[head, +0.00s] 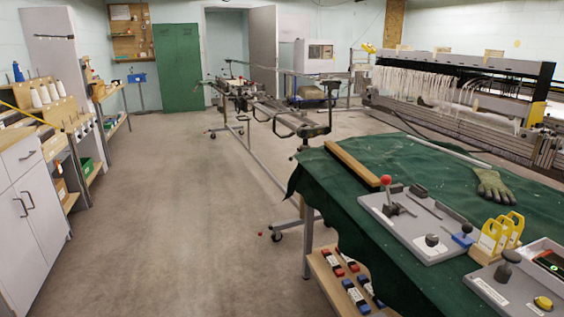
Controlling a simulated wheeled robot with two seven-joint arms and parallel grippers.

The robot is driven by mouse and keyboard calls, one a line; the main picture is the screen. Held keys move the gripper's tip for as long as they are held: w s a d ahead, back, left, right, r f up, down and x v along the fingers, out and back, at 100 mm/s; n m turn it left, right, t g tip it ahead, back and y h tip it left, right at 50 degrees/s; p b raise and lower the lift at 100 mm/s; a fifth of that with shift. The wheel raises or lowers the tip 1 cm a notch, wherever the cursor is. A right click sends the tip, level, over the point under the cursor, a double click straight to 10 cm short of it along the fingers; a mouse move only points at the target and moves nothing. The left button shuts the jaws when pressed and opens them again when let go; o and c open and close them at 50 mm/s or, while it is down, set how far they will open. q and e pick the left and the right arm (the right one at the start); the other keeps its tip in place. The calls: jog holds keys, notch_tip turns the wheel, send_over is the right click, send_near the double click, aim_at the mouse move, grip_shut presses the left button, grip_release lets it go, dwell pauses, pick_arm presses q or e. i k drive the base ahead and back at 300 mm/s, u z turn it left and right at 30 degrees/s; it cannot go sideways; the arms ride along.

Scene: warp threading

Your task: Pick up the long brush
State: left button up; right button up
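Neither of my grippers shows in the head view.
On the table are a grey tool tray (412,222), a glove (493,185), yellow-handled tools (500,232) and a second grey tray (508,288). A loom (455,95) stands behind. Shelves and a white cabinet (28,200) line the left. The floor (165,215) between is clear.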

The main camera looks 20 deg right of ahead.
aim_at(368, 181)
jog(key=u, duration=0.1)
jog(key=i, duration=2.65)
jog(key=z, duration=2.35)
